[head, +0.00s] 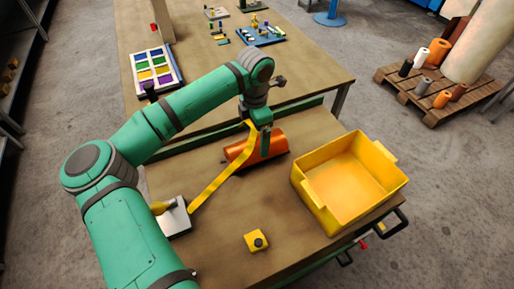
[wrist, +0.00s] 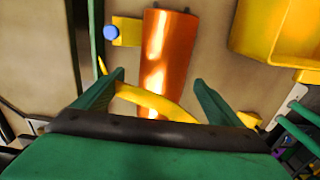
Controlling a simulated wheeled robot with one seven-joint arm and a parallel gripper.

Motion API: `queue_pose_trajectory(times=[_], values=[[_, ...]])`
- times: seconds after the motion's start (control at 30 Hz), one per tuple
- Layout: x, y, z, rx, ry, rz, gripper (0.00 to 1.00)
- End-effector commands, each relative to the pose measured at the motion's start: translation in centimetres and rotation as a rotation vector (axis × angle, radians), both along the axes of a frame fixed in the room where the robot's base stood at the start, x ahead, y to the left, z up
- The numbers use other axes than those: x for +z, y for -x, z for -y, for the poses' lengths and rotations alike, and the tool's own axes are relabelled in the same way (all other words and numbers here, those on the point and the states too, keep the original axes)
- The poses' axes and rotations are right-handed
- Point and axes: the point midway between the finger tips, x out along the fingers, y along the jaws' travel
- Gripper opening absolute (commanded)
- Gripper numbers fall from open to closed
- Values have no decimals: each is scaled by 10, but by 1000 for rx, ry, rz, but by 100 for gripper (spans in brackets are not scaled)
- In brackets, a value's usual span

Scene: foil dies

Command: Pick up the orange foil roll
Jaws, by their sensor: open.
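The orange foil roll (head: 243,152) lies on its side on the brown worktop, partly hidden behind my gripper (head: 265,150) in the head view. In the wrist view the shiny orange roll (wrist: 168,50) runs away from my gripper (wrist: 158,84). The two green fingers are spread apart, with the roll's near end in line with the gap between them. A yellow strip (wrist: 150,101) crosses between the fingers, over the roll's near end. I cannot tell the exact height of the fingers above the roll.
The yellow strip (head: 220,180) slants down to a white plate (head: 175,219) at the left. A yellow bin (head: 316,205) stands to the right. A small yellow button box (head: 256,241) sits in front. A pallet (head: 435,108) with several rolls stands beyond the worktop.

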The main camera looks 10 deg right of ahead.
Motion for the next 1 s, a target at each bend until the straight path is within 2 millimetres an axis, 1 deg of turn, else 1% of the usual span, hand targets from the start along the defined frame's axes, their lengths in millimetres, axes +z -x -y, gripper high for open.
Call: queue_pose_trajectory(times=[0.03, 0.17, 0.37, 0.5, 0.6, 0.8, 0.83, 0.87, 0.9, 0.97, 1.0], values=[[-6, 0, -1, 3, 1, -2, 90], [-15, 1, -1, 2, 0, -1, 90], [-42, 7, 4, -2, 2, -4, 90], [-58, 6, 5, -2, 1, -2, 90], [-62, 6, 4, -2, 0, 0, 90], [-63, 6, 4, -1, 0, 1, 90], [-63, 6, 4, -1, 0, 1, 87], [-63, 6, 4, -1, 0, 1, 80], [-63, 6, 3, -1, 0, 1, 71], [-63, 6, 3, -1, 0, 0, 56], [-62, 6, 3, -1, 0, 0, 47]])
